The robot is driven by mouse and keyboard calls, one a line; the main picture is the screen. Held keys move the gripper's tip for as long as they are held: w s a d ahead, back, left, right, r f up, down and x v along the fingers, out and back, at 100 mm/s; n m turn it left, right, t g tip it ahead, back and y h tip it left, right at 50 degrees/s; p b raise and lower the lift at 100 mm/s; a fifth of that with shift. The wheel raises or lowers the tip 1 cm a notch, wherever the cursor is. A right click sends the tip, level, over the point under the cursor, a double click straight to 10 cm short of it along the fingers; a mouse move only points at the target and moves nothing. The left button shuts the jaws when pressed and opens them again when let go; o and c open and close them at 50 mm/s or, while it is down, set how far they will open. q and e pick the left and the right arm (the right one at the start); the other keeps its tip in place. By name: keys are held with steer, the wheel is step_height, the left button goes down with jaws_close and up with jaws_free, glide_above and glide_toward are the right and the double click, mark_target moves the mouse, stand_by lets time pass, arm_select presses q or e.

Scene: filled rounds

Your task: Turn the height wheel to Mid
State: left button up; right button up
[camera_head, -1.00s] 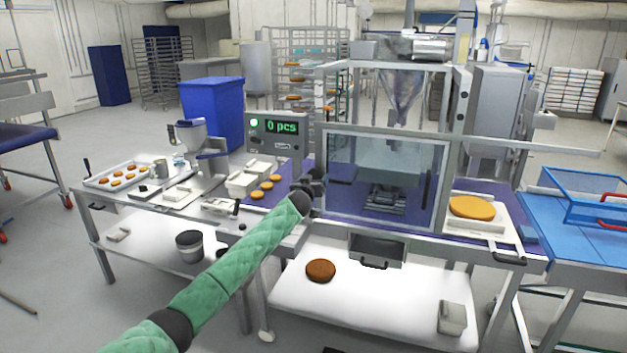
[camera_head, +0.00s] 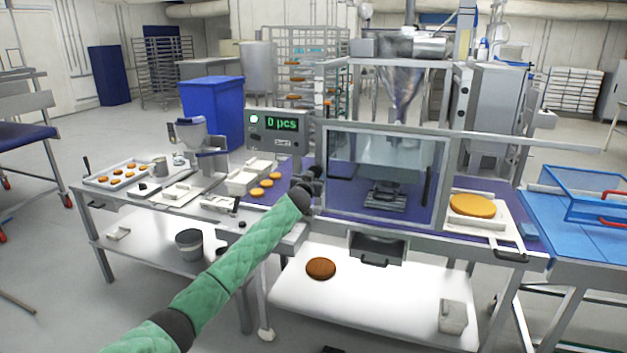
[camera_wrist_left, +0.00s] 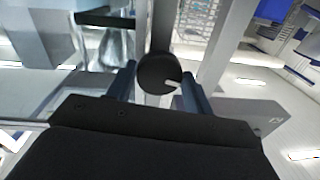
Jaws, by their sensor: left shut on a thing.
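The height wheel (camera_wrist_left: 158,73) is a small round black knob with a white pointer mark at its lower right edge, seen in the left wrist view. My left gripper (camera_wrist_left: 160,86) has a finger on each side of it and is shut on it. In the head view my left gripper (camera_head: 312,182) is at the left front post of the glass-fronted filling machine (camera_head: 384,178); the wheel cannot be made out there. I cannot read any Mid label in either view. My right gripper is not in view.
A control box (camera_head: 276,132) showing "0 pcs" stands left of the machine. Several orange rounds lie left of my gripper. A large orange round (camera_head: 472,205) sits on a scale-like stand at right. A grey drawer (camera_head: 377,248) hangs below the machine.

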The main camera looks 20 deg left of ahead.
arm_select(q)
steer(key=m, duration=1)
steer(key=m+h, duration=0.1)
steer(key=m, duration=0.4)
steer(key=shift+a+r+m+t+b, duration=0.1)
steer(key=shift+a+m+t+b, duration=0.2)
steer(key=shift+m+b, duration=0.1)
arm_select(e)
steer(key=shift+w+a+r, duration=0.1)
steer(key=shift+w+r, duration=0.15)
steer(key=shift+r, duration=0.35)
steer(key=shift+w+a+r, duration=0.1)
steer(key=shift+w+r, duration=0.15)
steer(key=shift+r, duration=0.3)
arm_select(q)
steer(key=o, duration=1)
steer(key=shift+c, duration=0.2)
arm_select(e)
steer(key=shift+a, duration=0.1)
